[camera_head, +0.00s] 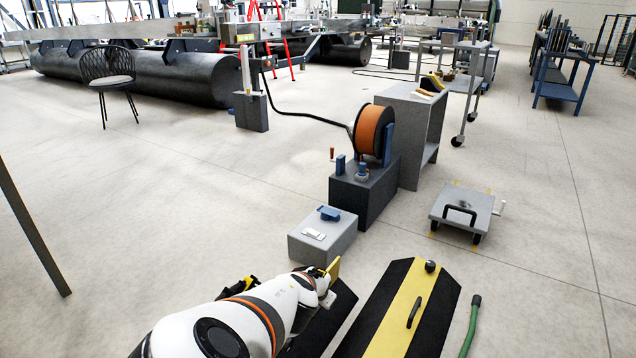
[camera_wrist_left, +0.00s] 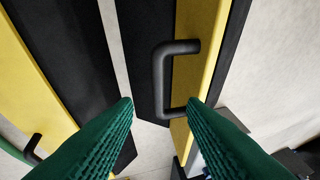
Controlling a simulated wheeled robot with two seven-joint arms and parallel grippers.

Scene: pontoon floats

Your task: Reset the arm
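My left arm (camera_head: 235,318) comes in from the bottom left and reaches over a black and yellow panel (camera_head: 332,305). My left gripper (camera_wrist_left: 160,102) shows as two green ribbed fingers in the left wrist view, spread wide apart. The panel's dark bar handle (camera_wrist_left: 160,78) stands just beyond the fingertips, its lower end close to the right one. I see no grip on it. In the head view my arm hides the fingers and this handle. My right gripper is in neither view.
A second black and yellow panel (camera_head: 403,308) with a handle lies to the right, beside a green hose (camera_head: 472,325). A grey box (camera_head: 323,240), an orange reel (camera_head: 372,130) and a low wheeled cart (camera_head: 462,207) stand beyond. Floor at left is mostly clear.

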